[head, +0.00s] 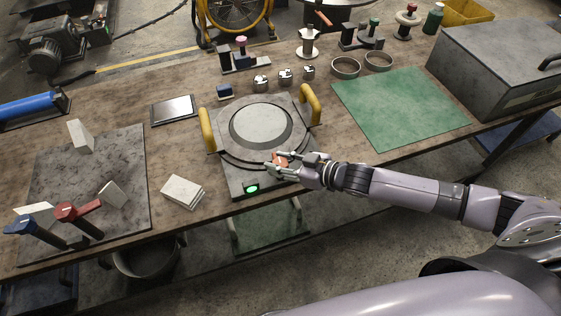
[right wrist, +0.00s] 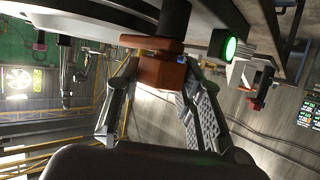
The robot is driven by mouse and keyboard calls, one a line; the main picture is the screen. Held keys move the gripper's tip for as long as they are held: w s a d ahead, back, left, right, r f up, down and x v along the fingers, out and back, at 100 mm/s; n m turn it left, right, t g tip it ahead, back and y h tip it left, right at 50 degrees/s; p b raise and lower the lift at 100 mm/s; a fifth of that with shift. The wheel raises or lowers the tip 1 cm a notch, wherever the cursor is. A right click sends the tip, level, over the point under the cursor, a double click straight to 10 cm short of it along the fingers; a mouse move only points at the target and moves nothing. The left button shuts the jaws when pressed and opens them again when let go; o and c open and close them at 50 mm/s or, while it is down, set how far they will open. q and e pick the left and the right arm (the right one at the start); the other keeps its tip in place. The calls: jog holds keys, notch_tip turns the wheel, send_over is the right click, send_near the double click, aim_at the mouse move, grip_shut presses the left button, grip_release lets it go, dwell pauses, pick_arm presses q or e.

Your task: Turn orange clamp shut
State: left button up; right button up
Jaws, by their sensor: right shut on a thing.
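The orange clamp (head: 280,160) is a small orange piece at the front of the polishing machine (head: 232,180), below its round plate (head: 262,124). My right gripper (head: 277,164) is shut on the orange clamp. In the right wrist view, the orange clamp (right wrist: 160,70) sits below a dark post, with a finger on each side of it. A green light (head: 252,189) glows at the machine's front edge, left of the clamp; it also shows in the right wrist view (right wrist: 230,48). My left gripper is not in view.
Yellow handles (head: 208,130) flank the plate. White pads (head: 182,192) lie left of the machine. A green mat (head: 400,108) lies to the right, bare. A grey box (head: 500,65) stands at the far right. Red and blue clamps (head: 78,212) stand on a dark plate at the left.

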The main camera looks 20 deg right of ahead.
jog(key=shift+w+n+g+y, duration=0.1)
jog(key=shift+n+g+y, duration=0.3)
jog(key=shift+n+y, duration=0.1)
dwell(0.3)
jog(key=o, duration=1.2)
jog(key=shift+c, duration=0.2)
jog(key=v, duration=1.2)
